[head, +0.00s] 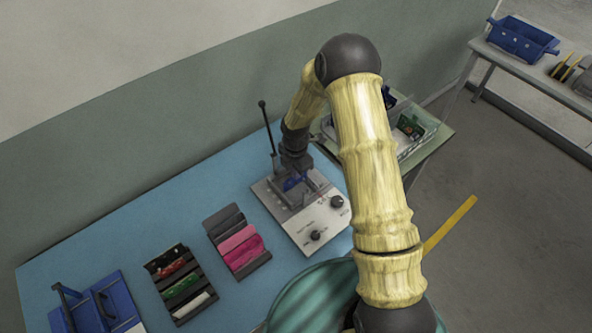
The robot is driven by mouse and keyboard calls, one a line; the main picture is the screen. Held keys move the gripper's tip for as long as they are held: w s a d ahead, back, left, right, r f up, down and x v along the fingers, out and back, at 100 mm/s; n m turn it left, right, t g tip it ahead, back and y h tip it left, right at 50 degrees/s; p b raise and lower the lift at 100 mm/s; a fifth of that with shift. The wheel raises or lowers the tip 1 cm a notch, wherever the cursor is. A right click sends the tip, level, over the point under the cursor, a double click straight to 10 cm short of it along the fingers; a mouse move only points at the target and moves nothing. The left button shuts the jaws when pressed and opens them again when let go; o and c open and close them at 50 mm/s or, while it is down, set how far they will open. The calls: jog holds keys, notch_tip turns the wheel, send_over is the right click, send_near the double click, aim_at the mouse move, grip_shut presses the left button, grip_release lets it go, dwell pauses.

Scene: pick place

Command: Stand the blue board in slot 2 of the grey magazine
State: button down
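My gripper (294,172) points down over a grey test device with knobs (308,228). Another dark grey holder (224,215) with pink pieces lies between this rack and the device. Slot numbers are not readable.
The blue table top (135,237) has free room behind the racks. A thin black lever (267,128) rises at the device's back. A blue fixture (98,305) stands at the lower left. A clear bin (412,142) with boards stands on a side table behind my arm.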

jog(key=shift+f+b, duration=0.7)
jog(key=shift+f, duration=0.5)
dwell(0.6)
jog(key=c, duration=2.1)
grip_release()
jog(key=o, duration=0.5)
jog(key=shift+c, duration=1)
jog(key=shift+r+p, duration=3.05)
jog(key=shift+r, duration=0.95)
